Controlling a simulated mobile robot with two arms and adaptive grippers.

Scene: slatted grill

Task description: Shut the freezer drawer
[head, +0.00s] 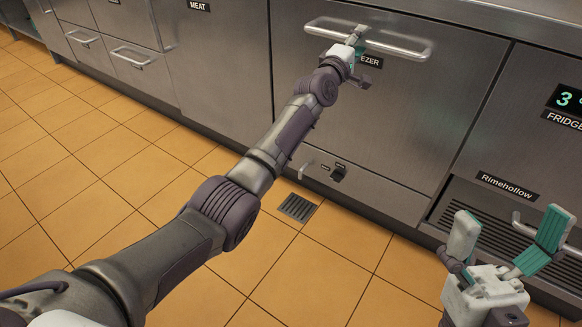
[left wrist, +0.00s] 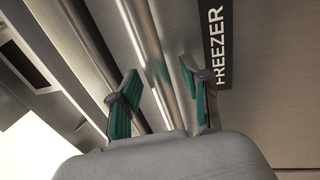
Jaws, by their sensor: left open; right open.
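The freezer drawer (head: 385,120) is a large steel front with a FREEZER label, partly hidden by my left arm. Its label (left wrist: 217,45) also shows in the left wrist view. I cannot tell from these views whether its front stands out from its neighbours. A long bar handle (head: 400,48) runs across its top. My left gripper (head: 357,42) is at the handle. In the left wrist view its open fingers (left wrist: 160,98) are on either side of the handle bar (left wrist: 160,60); contact is unclear. My right gripper (head: 508,232) is open and empty, low at the right.
A fridge front (head: 530,130) with a lit display adjoins on the right, above a vent grille (head: 480,215). A MEAT drawer (head: 215,70) is on the left. A small latch (head: 338,173) sits below the freezer front. The orange tiled floor (head: 100,170) is clear.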

